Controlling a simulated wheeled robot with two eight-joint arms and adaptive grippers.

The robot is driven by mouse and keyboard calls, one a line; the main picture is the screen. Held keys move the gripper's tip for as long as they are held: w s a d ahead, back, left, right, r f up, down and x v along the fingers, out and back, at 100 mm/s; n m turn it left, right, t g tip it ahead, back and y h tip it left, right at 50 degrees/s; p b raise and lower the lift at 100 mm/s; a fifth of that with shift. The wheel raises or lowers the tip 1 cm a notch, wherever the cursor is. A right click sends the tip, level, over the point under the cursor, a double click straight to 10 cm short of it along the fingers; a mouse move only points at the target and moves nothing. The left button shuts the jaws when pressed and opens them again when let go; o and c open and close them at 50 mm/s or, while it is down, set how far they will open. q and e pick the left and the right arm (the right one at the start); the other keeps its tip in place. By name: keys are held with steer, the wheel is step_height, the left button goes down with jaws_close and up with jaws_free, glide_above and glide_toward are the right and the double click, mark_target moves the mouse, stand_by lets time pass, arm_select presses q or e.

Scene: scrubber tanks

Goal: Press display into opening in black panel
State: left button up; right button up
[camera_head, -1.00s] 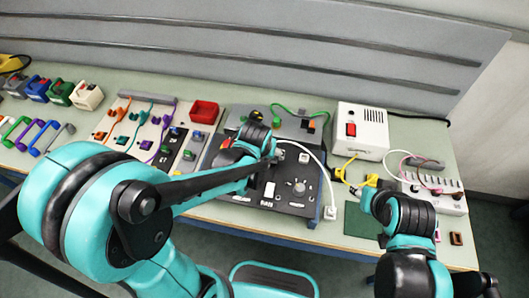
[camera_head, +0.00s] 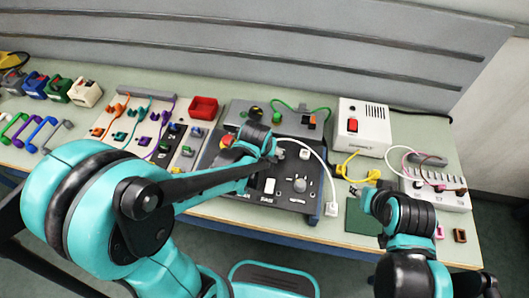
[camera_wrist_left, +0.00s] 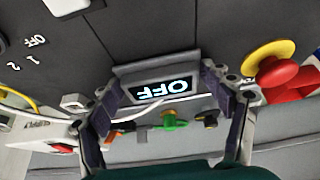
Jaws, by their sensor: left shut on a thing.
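The black panel (camera_head: 285,205) lies at the middle of the bench with a white switch and a grey knob. The display (camera_wrist_left: 164,90) has a grey frame and a lit screen reading OFF, upside down in the left wrist view. My left gripper (camera_wrist_left: 165,105) has one finger at each side of it and is shut on it, close above the panel face. In the head view my left gripper (camera_head: 275,152) is over the panel's far half and hides the display. I cannot tell whether the display sits in the opening. My right gripper (camera_head: 364,194) is beside a green mat; its fingers are unclear.
A red emergency button with a yellow collar (camera_wrist_left: 275,72) is close beside the left gripper. A white box with a red switch (camera_head: 362,128) stands right of the panel. A red bin (camera_head: 203,107) and cable boards lie left.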

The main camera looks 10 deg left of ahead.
arm_select(q)
steer(key=shift+s+f, duration=0.25)
steer(key=shift+f, duration=0.3)
steer(key=c, duration=0.3)
steer(key=shift+r, duration=0.2)
steer(key=shift+c, duration=0.5)
